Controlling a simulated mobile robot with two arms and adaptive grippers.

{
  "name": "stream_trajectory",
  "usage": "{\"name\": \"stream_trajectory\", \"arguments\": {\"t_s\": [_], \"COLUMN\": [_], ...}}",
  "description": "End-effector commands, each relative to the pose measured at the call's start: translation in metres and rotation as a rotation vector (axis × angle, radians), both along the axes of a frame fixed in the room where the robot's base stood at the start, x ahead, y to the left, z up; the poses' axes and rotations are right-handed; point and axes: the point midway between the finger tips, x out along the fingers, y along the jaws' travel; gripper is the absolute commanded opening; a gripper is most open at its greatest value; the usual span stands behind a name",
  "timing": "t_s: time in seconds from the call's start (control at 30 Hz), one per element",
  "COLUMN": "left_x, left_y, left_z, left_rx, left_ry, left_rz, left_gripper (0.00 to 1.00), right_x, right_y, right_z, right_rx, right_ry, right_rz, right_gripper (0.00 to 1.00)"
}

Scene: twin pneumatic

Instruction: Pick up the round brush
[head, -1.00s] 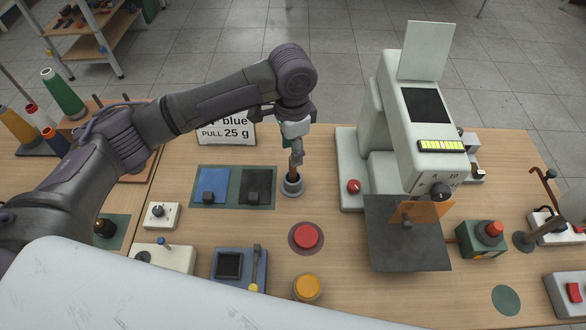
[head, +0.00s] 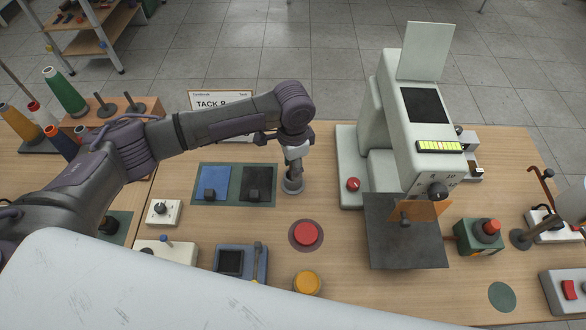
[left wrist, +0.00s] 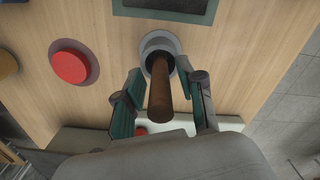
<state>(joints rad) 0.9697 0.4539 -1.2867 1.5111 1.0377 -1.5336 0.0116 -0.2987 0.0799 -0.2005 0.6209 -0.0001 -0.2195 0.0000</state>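The round brush (left wrist: 160,98) shows in the left wrist view as a brown wooden handle standing in a round grey holder (left wrist: 151,42). Its lower end is hidden inside the holder. In the head view the holder (head: 292,186) stands right of the black pad, and my gripper hides the handle. My left gripper (left wrist: 159,69) is open, pointing down, with one finger on each side of the handle. Gaps show between the fingers and the handle. The left gripper (head: 294,166) is just above the holder in the head view. My right gripper is not in view.
A pale machine (head: 419,150) stands to the right. The blue pad (head: 213,180) and black pad (head: 257,181) lie to the left. A red button (head: 306,234) and a yellow button (head: 307,283) are in front. A sign (head: 222,98) stands behind my arm.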

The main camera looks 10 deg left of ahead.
Motion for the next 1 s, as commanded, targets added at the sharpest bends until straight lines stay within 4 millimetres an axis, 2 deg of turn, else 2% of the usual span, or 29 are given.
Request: {"name": "stream_trajectory", "arguments": {"t_s": [0.03, 0.2, 0.47, 0.57, 1.0], "left_x": [0.000, 0.000, 0.000, 0.001, 0.001], "left_y": [0.000, 0.000, 0.000, 0.000, 0.000], "left_z": [0.000, 0.001, 0.001, 0.008, 0.086], "left_rx": [0.000, 0.000, -0.001, -0.001, -0.002], "left_ry": [0.000, 0.000, -0.001, -0.002, -0.002], "left_rz": [0.000, 0.000, 0.000, 0.000, -0.001], "left_gripper": [0.25, 0.00, 0.00, 0.00, 0.00], "right_x": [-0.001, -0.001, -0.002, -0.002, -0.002], "right_y": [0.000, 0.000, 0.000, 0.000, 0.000], "right_z": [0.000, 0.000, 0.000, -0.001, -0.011], "right_rx": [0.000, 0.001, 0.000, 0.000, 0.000], "right_ry": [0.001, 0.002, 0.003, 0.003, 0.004], "right_rz": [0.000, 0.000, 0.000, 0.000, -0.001], "right_gripper": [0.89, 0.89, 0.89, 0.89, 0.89]}}
